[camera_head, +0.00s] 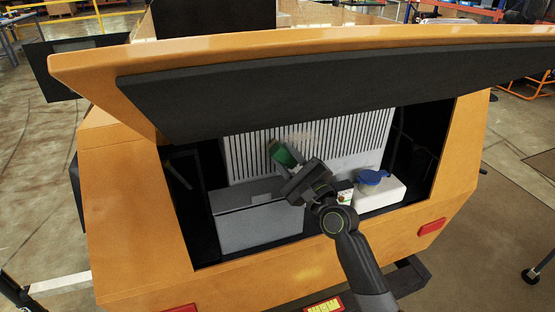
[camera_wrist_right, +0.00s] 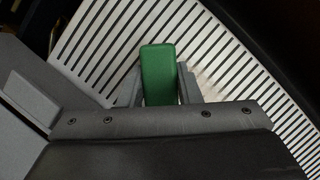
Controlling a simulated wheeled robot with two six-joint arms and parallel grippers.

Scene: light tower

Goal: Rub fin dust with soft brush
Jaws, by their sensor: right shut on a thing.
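My right gripper (camera_head: 290,163) is inside the open bay of the orange light tower, shut on a green brush (camera_head: 281,153). The brush also shows between the fingers in the right wrist view (camera_wrist_right: 159,75); its bristles are hidden there. Behind it stands the white slatted fin panel (camera_head: 245,153). A pale brownish dust patch (camera_head: 303,136) lies on the fins, just up and right of the brush in the head view. It shows faintly right of the gripper in the wrist view (camera_wrist_right: 208,88). I cannot tell whether the brush touches the fins. My left gripper is not in view.
A grey box (camera_head: 255,228) stands below the fins at left.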

